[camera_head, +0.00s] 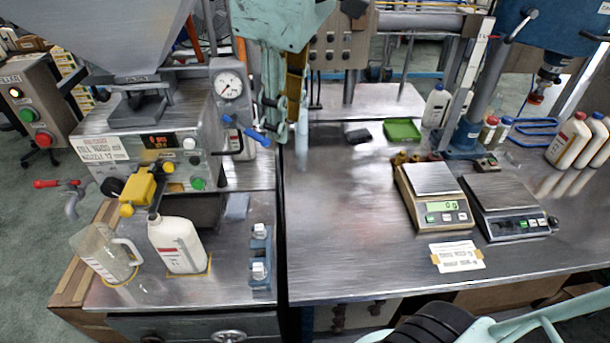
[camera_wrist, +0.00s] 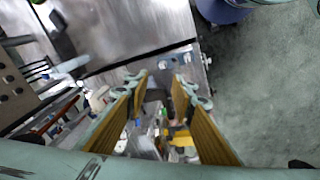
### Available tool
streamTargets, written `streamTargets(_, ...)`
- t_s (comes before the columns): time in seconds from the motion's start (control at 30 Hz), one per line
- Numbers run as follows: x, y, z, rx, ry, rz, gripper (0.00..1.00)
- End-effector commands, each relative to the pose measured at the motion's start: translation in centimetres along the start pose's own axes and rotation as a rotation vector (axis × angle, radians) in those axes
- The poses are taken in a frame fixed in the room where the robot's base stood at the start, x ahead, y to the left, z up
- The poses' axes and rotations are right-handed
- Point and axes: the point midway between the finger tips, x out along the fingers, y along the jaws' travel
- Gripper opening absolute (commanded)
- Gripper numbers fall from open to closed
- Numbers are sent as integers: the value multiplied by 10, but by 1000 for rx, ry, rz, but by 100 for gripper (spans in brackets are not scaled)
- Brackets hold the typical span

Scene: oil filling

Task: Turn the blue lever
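The blue lever (camera_head: 256,137) is on the filling machine (camera_head: 190,125), just below and right of the round gauge (camera_head: 229,86) in the head view. Its blue handle slants down to the right. My gripper (camera_head: 280,126) hangs from the top of the head view, close to the lever's right end in the picture; I cannot tell whether they touch. In the wrist view my gripper (camera_wrist: 161,82) has its two yellow-padded fingers spread apart, with nothing held between them. I cannot make out the blue lever for certain in the wrist view.
A white bottle (camera_head: 180,246) and a clear jug (camera_head: 104,256) stand below the yellow valve (camera_head: 141,187). A red lever (camera_head: 47,184) sticks out at the left. Two scales (camera_head: 433,192) (camera_head: 502,201) stand on the right bench. The bench between is mostly clear.

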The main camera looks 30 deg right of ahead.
Motion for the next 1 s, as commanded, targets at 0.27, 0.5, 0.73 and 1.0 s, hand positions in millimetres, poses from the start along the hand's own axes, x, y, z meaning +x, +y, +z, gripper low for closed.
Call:
streamTargets(0.27,12,-14,18,82,14,2,23)
streamTargets(0.5,22,-26,31,152,26,3,23)
streamTargets(0.73,31,-37,45,219,38,3,23)
streamTargets(1.0,41,-48,58,289,49,2,23)
